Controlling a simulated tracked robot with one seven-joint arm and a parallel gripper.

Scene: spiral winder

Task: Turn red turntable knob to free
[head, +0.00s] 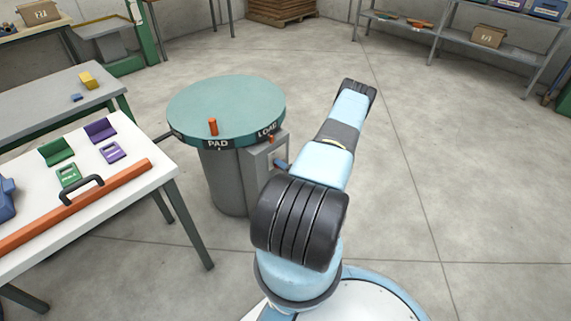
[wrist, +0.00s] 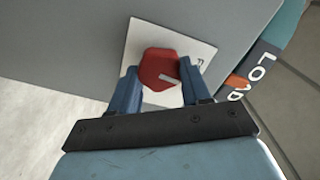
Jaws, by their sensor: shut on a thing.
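The red turntable knob (wrist: 160,68) sits on a pale square plate on a grey upright face in the wrist view. In the head view my arm hides the knob and most of my gripper; a bit of blue finger (head: 281,164) shows beside the grey box. The turntable (head: 227,105) is a round green top on a grey drum, with PAD and LOAD labels on its rim.
An orange peg (head: 213,127) stands on the turntable. An orange pointer (wrist: 237,82) shows by the LOAD label. A white table (head: 135,188) at left holds green and purple parts and an orange bar with a black handle. Open floor (head: 460,170) lies to the right.

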